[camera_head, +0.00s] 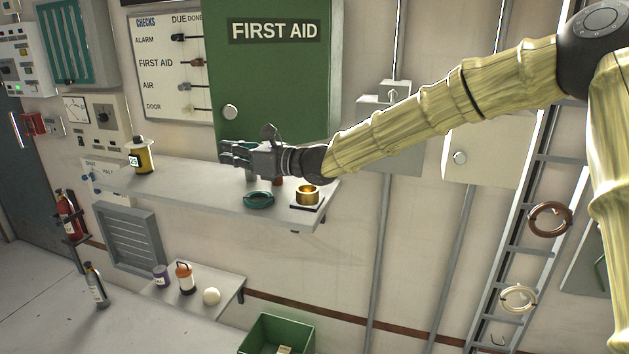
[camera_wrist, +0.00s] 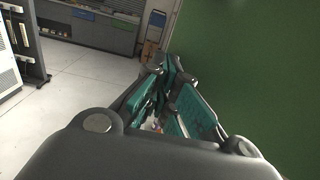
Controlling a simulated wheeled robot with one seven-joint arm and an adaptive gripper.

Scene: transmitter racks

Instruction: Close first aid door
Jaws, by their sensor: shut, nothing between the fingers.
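The green first aid door (camera_head: 270,75) fills the upper middle of the head view, with a FIRST AID label and a round pale knob (camera_head: 230,112) near its lower left. I cannot tell whether a gap remains behind the door. My gripper (camera_head: 228,152) points left and shows in front of the door's lower edge, above the shelf. Its fingers are shut with nothing between them. In the wrist view, the teal-padded fingers (camera_wrist: 172,92) lie just left of a large green face (camera_wrist: 255,75), apparently the door. Contact with it cannot be made out.
The wall shelf (camera_head: 190,185) below holds a yellow canister (camera_head: 142,157), a teal ring (camera_head: 259,199) and a brass cup (camera_head: 307,195). A checks board (camera_head: 160,70) hangs left of the door. Conduits and a ladder (camera_head: 520,210) stand at right. Open floor shows in the wrist view.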

